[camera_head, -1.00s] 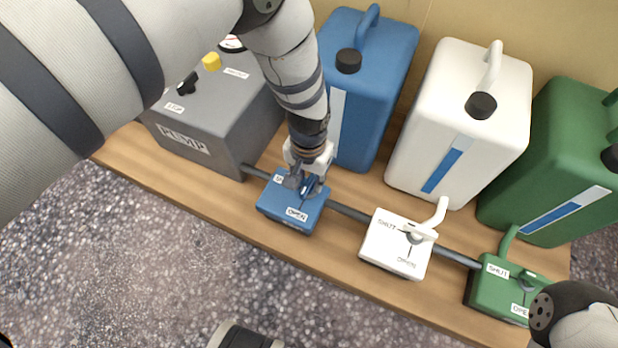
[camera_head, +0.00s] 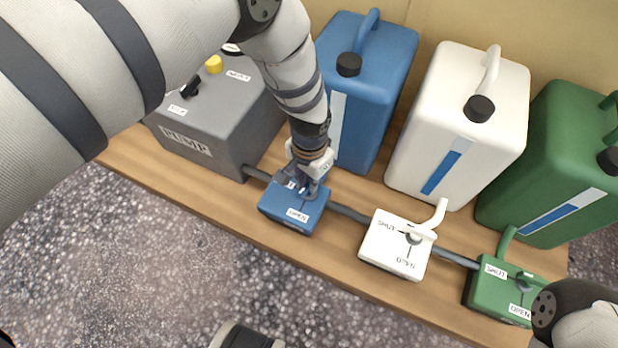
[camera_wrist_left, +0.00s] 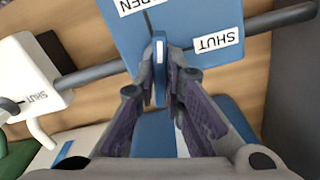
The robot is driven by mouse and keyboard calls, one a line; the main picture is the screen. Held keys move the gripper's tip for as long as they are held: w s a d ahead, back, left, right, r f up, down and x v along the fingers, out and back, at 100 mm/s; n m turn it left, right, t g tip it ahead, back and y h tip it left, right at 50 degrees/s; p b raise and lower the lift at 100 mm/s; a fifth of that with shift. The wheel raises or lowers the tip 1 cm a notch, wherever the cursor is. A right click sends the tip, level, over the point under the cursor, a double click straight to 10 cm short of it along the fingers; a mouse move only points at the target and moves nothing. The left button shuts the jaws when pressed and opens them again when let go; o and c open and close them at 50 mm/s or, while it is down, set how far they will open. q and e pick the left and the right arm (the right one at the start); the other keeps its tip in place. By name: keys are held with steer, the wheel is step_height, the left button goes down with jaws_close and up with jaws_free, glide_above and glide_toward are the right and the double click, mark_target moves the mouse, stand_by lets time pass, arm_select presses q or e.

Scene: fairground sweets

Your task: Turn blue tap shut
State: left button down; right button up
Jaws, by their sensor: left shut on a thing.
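The blue tap (camera_head: 275,209) is a blue block on the pipe at the board's front, with an OPEN label on its near side. In the left wrist view the blue tap (camera_wrist_left: 195,15) also shows a SHUT label at its right. Its blue lever (camera_wrist_left: 160,70) stands between my left fingertips. My left gripper (camera_head: 308,188) reaches down over the block, and in the left wrist view the gripper (camera_wrist_left: 160,85) is shut on the lever. The fingers hide part of the block and lever in the head view. My right gripper is not in view.
A white tap (camera_head: 385,251) and green tap (camera_head: 485,291) stand to the right on the same pipe. Blue (camera_head: 385,75), white (camera_head: 430,120) and green (camera_head: 550,150) canisters stand behind. A grey pump (camera_head: 215,130) is at left. The wooden board (camera_head: 220,200) has bare room in front.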

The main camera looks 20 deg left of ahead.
arm_select(q)
steer(key=m, duration=0.3)
steer(key=shift+m, duration=0.4)
steer(key=m, duration=0.3)
steer(key=shift+m+p, duration=0.3)
steer(key=m, duration=0.3)
steer(key=shift+m, duration=2.2)
steer(key=c, duration=1.7)
jaws_free()
